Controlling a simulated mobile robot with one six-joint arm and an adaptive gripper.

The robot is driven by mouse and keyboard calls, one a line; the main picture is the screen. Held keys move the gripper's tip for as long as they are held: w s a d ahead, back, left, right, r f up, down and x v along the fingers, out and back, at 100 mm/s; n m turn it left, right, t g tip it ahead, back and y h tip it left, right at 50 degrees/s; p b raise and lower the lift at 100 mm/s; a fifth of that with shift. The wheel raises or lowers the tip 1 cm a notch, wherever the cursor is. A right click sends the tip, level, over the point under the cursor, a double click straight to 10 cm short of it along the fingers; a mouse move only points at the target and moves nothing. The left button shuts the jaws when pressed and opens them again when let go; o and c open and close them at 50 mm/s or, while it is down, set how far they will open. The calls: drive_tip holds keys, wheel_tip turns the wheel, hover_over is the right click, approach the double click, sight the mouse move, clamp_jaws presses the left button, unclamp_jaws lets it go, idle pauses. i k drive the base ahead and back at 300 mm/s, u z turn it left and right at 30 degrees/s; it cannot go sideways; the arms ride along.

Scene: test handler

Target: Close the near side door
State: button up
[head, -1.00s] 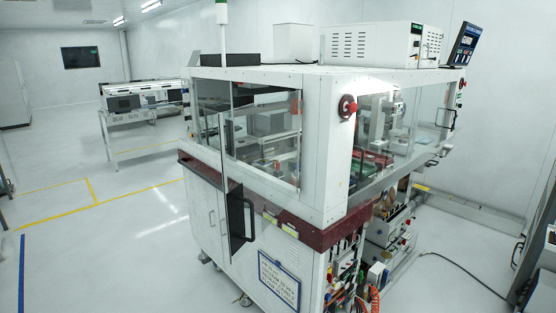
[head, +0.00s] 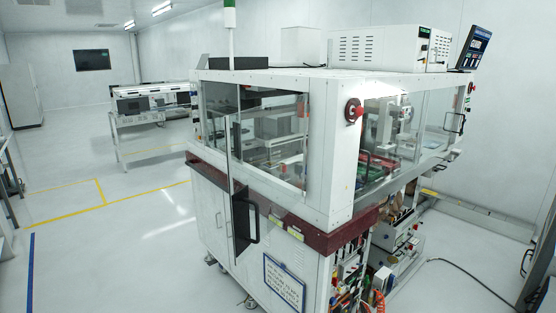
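The test handler (head: 318,160) is a large white cabinet with clear windows and a dark red ledge. On its left-hand face, a clear door panel with a thin metal edge (head: 229,130) appears to stand swung out from the cabinet. A dark handle (head: 252,222) sits low beside that edge, in front of the ledge and the white lower cabinet. Behind the door, the window opening (head: 270,140) shows machinery inside. How far the door is open is hard to tell. My gripper is not in view.
A red emergency button (head: 353,110) is on the corner post. A grey table (head: 140,140) with equipment stands at the back left. The floor (head: 110,255) left of the handler is clear, with yellow and blue lines. A black cable (head: 465,275) lies at the right.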

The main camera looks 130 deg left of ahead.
sight(239, 202)
drive_tip(key=u, duration=4.2)
drive_tip(key=i, duration=0.85)
drive_tip(key=u, duration=0.15)
